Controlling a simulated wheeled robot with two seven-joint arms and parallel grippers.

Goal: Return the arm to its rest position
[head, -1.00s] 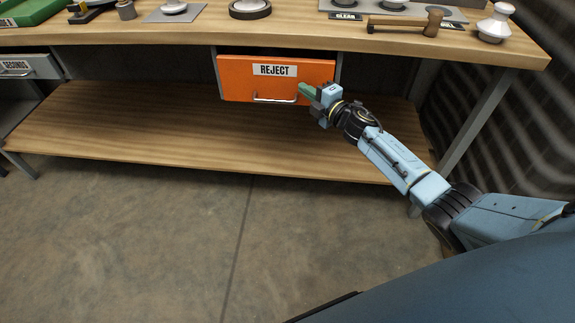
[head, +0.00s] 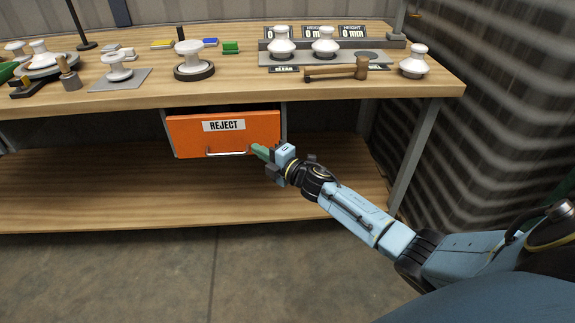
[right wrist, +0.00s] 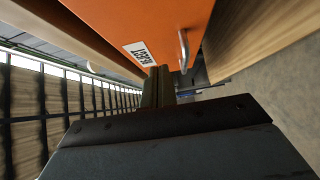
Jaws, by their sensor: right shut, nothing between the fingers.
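My right gripper (head: 260,151) is shut and empty, near the right end of the handle on the orange REJECT drawer (head: 190,136). The arm stretches in from the lower right. In the right wrist view the shut fingers (right wrist: 158,85) point toward the drawer front (right wrist: 140,20), with the metal handle (right wrist: 184,50) just to their right. I cannot tell whether the fingers touch the drawer. The drawer sits under the bench top, with a dark gap above its front. My left gripper is not in view.
The wooden bench (head: 420,93) holds white insulators (head: 281,43), a mallet (head: 337,70) and a dark-based stand (head: 194,66). A lower shelf (head: 90,185) runs under it. A bench leg (head: 413,155) stands right of my gripper. The floor in front is clear.

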